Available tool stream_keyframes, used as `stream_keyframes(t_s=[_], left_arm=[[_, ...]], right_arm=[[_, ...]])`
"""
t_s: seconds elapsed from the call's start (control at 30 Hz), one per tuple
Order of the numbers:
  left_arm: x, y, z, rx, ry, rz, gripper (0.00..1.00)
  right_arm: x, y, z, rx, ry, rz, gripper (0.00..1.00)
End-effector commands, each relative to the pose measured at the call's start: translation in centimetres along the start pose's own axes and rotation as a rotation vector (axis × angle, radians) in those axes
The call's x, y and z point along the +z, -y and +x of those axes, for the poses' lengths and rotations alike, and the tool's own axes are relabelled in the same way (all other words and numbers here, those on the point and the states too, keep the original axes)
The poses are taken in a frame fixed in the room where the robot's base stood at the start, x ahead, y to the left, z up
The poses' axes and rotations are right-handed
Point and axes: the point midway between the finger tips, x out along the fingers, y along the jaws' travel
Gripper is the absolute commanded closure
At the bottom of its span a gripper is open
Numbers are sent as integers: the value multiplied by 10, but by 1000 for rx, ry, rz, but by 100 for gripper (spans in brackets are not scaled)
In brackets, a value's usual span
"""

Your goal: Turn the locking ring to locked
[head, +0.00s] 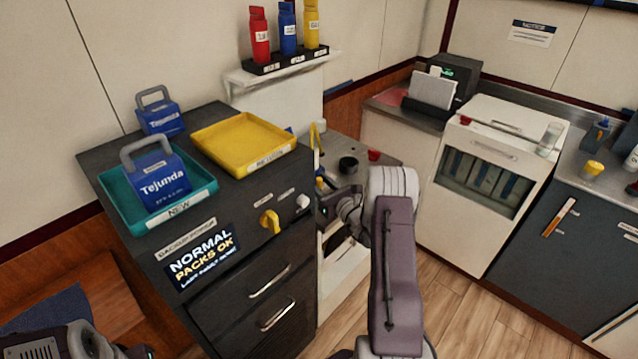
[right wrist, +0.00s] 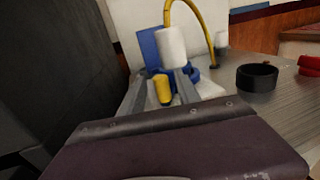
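In the right wrist view a blue locking ring (right wrist: 190,75) sits around the base of a white cylinder (right wrist: 172,46). A yellow tab (right wrist: 163,88) sticks out from the ring toward me. My right gripper (right wrist: 162,92) has its two grey fingers apart, one on each side of the tab, with gaps showing. In the head view my right gripper (head: 324,190) is at the counter just right of the dark cabinet, and the ring is mostly hidden there. My left gripper (head: 135,352) is at the bottom left edge, cut off, its fingers unclear.
A yellow hose (right wrist: 190,8) arches over the fitting. A black round cup (right wrist: 257,77) and a red object (right wrist: 309,65) stand to its right on the metal counter (right wrist: 235,110). The dark cabinet (head: 240,240), bearing a yellow tray (head: 240,143) and a teal tray (head: 130,222), is close on the left.

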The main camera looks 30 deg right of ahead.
Motion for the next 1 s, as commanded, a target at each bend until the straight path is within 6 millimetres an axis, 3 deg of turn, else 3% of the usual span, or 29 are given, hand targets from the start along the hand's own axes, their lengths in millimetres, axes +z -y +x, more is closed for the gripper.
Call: stream_keyframes(t_s=[0.17,0.5,0.6,1.0], left_arm=[[0,0,0,0,0,0,64],[1,0,6,0,0,0,64],[1,0,6,0,0,0,64],[1,0,6,0,0,0,64]], right_arm=[[-1,1,-5,-2,-3,1,61],[-2,1,-73,-4,-3,1,61],[-1,0,-85,-2,-2,0,61],[0,-1,-90,1,-1,0,61]])
